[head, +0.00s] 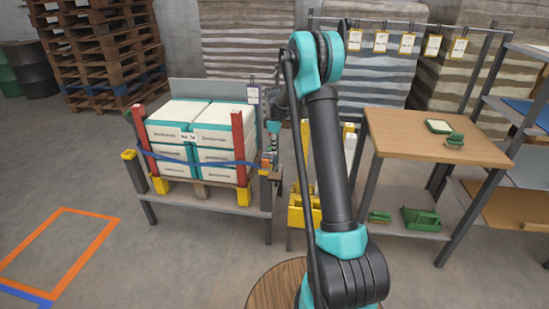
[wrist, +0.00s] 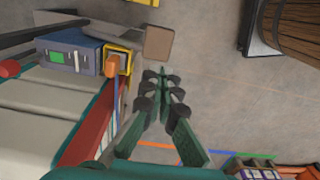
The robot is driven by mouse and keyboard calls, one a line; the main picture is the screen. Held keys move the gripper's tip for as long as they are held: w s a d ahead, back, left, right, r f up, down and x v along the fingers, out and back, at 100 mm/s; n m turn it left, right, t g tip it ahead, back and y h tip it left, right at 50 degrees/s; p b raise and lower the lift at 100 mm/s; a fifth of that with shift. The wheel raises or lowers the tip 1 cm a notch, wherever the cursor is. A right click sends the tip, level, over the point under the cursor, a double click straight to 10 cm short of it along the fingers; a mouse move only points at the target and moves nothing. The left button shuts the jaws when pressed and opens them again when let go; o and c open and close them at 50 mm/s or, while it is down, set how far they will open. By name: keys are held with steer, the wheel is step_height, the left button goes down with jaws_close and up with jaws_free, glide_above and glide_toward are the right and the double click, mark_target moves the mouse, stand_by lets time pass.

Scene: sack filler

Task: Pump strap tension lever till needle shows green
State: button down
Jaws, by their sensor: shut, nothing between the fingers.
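A blue-grey box with a green patch and a pale patch on its face (wrist: 72,52) sits at the left in the wrist view. I cannot make out a needle on it. Beside it is a yellow bracket with an orange piece (wrist: 117,62). A flat brown pad (wrist: 158,43), perhaps the lever's end, shows just beyond my fingertips. A blue strap (head: 170,160) runs across the stacked white and teal sacks (head: 180,137). My gripper (wrist: 163,76) is shut and empty, right of the bracket and apart from it in the picture. In the head view it is small, at the stack's right side.
Red posts (head: 238,148) stand at the stack's corners on a grey bench (head: 210,203). Open floor, with an orange outline (head: 60,240), is at the left.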

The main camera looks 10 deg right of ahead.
mark_target(275, 175)
step_height(275, 175, down, 13)
steer(key=shift+r, duration=0.15)
stand_by(0.5)
